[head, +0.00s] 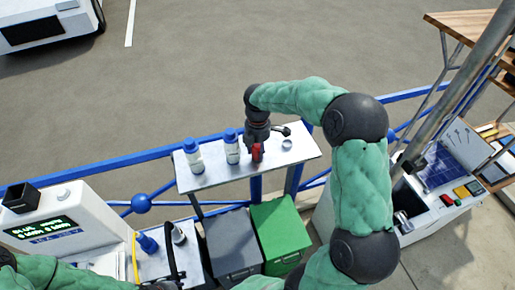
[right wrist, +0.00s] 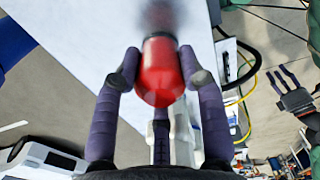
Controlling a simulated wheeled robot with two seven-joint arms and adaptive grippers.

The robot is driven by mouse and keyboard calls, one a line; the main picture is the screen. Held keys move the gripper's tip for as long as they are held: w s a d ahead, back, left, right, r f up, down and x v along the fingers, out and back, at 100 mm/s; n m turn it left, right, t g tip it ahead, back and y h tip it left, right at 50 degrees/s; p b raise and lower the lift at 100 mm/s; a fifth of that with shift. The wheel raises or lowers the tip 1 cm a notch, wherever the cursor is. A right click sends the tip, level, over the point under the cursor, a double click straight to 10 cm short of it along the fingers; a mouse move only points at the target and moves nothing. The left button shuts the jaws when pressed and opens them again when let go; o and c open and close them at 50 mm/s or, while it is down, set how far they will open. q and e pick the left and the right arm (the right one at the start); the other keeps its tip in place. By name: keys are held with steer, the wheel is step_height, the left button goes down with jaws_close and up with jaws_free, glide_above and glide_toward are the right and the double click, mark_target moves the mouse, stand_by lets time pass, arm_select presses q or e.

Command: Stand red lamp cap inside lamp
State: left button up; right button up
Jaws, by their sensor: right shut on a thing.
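The red lamp cap (head: 257,152) is in my right gripper (head: 257,148), above the front part of the white shelf. In the right wrist view, the red cap (right wrist: 160,72) sits between the purple fingers of my right gripper (right wrist: 160,70), its rounded end towards the camera. A dark blurred shape (right wrist: 160,15) lies beyond the cap; I cannot tell what it is. I cannot clearly make out the lamp. A small pale round piece (head: 287,145) and a dark knobbed piece (head: 281,131) are right of the gripper. My left gripper (right wrist: 296,98) shows in the right wrist view, fingers spread and empty.
The white shelf (head: 205,184) carries two white bottles with blue caps, one at left (head: 193,156) and one nearer the gripper (head: 231,147). Grey (head: 233,243) and green (head: 282,232) bins stand below. A blue rail (head: 120,161) runs behind.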

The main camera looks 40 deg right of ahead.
steer(key=o, duration=1.3)
steer(key=shift+f, duration=0.15)
steer(key=shift+c, duration=0.2)
